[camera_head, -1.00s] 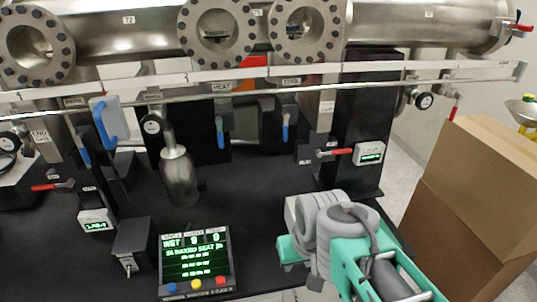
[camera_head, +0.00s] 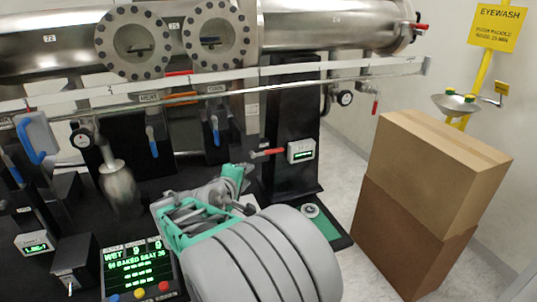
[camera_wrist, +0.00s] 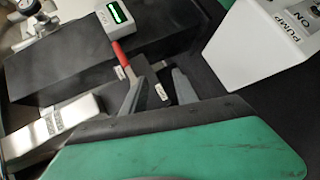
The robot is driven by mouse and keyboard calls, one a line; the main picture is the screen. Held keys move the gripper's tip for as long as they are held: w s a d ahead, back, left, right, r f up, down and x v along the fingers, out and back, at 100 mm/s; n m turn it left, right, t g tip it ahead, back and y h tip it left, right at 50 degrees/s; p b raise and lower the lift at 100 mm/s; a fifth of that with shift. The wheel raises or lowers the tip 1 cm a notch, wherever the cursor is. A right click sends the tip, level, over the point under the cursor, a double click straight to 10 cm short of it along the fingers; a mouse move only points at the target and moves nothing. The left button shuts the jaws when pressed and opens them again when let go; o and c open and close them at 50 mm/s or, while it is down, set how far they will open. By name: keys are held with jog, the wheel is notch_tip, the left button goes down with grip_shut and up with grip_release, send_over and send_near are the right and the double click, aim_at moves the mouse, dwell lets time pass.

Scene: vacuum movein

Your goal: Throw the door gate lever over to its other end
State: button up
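A red-handled lever (camera_head: 267,153) lies nearly level beside a small white display box (camera_head: 301,151) on the black post, in the head view. It is likely the door gate lever; its label is too small to read. In the wrist view a red handle (camera_wrist: 121,52) shows just beyond the left finger, near a green-lit display box (camera_wrist: 116,16). My gripper (camera_wrist: 158,82) has its two grey fingers apart, with nothing seen held between them. In the head view my teal hand is left of and below the lever; its fingertips are unclear there. Contact with the handle cannot be told.
A white PUMP box (camera_wrist: 268,40) is close on the right in the wrist view. Blue-handled levers (camera_head: 152,140) hang under the long rail. A control panel (camera_head: 138,270) stands front left.

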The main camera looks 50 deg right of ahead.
aim_at(271, 153)
jog(key=d+r+h, duration=0.1)
jog(key=d, duration=0.3)
jog(key=d+n+h+p, duration=0.1)
jog(key=d, duration=0.3)
jog(key=d+r+n+h, duration=0.1)
jog(key=d, duration=0.3)
jog(key=shift+s+d+r+g, duration=0.1)
jog(key=shift+r+g, duration=0.2)
jog(key=shift+g, duration=0.1)
grip_shut()
dwell(0.6)
